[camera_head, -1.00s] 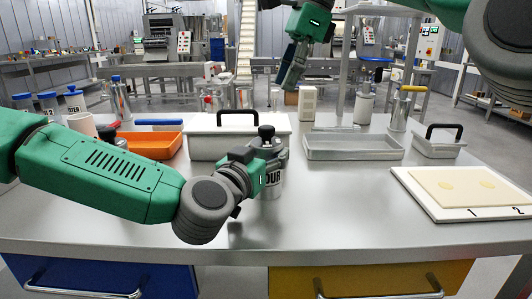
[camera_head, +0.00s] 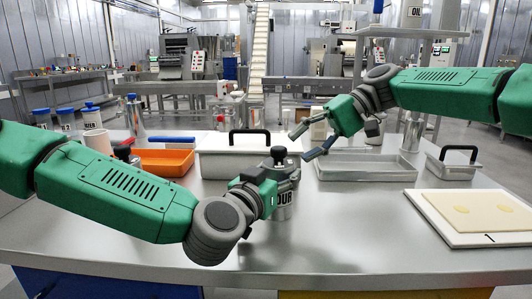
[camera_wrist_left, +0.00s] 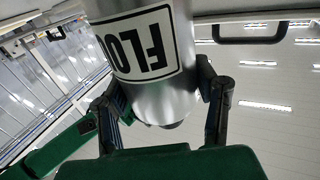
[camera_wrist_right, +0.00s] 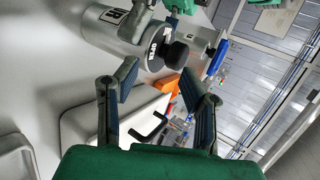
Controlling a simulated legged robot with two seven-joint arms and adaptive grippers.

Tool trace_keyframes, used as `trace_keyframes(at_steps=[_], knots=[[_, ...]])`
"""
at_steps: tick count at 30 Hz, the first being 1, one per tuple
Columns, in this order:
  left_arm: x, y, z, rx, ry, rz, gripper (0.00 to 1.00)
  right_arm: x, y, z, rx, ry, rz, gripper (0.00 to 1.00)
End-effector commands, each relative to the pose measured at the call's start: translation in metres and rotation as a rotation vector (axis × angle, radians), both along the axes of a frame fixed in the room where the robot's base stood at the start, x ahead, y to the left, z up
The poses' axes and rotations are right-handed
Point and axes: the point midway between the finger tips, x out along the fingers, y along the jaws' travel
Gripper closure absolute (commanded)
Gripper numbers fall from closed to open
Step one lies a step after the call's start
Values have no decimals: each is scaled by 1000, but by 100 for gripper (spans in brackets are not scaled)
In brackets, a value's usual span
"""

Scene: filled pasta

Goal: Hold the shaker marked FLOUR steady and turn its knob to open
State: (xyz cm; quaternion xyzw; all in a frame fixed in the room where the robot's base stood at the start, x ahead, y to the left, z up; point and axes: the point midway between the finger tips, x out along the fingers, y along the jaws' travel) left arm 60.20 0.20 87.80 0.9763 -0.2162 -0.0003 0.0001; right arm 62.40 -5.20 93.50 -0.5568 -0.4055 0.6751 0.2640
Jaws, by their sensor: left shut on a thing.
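The FLOUR shaker (camera_head: 284,214) is a silver cylinder with a white label, upright at the middle of the table. Its black knob (camera_head: 278,154) is on top. My left gripper (camera_head: 272,181) is shut around the shaker's body, just below the top, and hides part of the label. The left wrist view shows the shaker (camera_wrist_left: 160,55) between both fingers. My right gripper (camera_head: 307,143) is open and empty, to the right of the knob and apart from it. In the right wrist view the knob (camera_wrist_right: 178,55) lies beyond the spread fingertips (camera_wrist_right: 160,78).
A white bin with a black handle (camera_head: 222,163) stands behind the shaker. An orange tray (camera_head: 165,163) is at left, a grey metal tray (camera_head: 365,172) at right. A board with dough (camera_head: 450,225) lies at the right. The table's front is clear.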

Motion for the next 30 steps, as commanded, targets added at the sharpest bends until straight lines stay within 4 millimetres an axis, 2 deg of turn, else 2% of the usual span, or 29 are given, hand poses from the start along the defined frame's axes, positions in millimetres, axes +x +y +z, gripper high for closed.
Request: trace_keyframes(at_steps=[6, 15, 24, 30], knots=[[0, -1, 0, 0, 1, -2, 87, -2, -8, -11, 266, -323, 166, 63], [-1, -1, 0, 0, 1, -2, 87, -6, -22, -15, 565, -854, 283, 63], [0, -1, 0, 0, 1, -2, 87, -9, -38, -13, 703, -1320, 305, 63], [0, 0, 0, 0, 1, -2, 87, -10, -40, -12, 720, -1448, 307, 63]])
